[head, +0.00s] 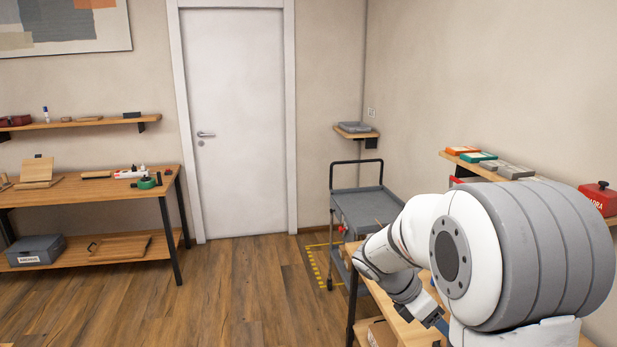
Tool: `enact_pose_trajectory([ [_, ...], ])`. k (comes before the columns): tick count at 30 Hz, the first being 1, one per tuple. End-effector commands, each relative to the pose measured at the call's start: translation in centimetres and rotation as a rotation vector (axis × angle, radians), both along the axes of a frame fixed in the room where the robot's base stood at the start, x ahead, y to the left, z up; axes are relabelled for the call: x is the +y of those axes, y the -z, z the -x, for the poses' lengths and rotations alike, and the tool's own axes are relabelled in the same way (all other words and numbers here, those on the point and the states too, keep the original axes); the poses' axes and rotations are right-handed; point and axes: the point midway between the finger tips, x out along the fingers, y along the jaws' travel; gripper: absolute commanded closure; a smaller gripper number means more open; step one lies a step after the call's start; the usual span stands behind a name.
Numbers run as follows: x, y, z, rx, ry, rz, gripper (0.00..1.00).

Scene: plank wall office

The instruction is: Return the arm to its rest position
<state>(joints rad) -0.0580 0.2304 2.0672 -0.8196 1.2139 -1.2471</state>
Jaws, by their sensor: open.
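My white and grey arm fills the lower right of the head view. It is bent, with its big shoulder joint near the camera and its forearm reaching down and left over a wooden table (373,290). My gripper (432,316) is at the far end of the arm, low over that table. It is small and partly hidden by the arm, and I see nothing held in it. It is open. Whether it touches anything on the table cannot be told.
A grey trolley (358,207) stands behind the table on a yellow-marked floor patch. A wall shelf at right holds boxes (465,151) and a red case (600,197) close to my arm. A wooden workbench (90,187) stands at left. The floor before the door (236,120) is clear.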

Motion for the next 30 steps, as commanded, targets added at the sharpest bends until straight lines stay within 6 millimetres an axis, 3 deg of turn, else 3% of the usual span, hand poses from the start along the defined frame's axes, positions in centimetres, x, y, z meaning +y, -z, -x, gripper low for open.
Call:
enact_pose_trajectory([
  [6,3.3,-2.3,6.4,-0.412,0.441,-0.209,0.46],
  [15,8.5,-3.9,13.4,-0.834,1.131,-0.507,0.46],
  [22,11.1,-4.5,16.1,-0.967,1.516,-0.659,0.46],
  [30,11.7,-4.5,16.6,-0.987,1.609,-0.690,0.46],
])
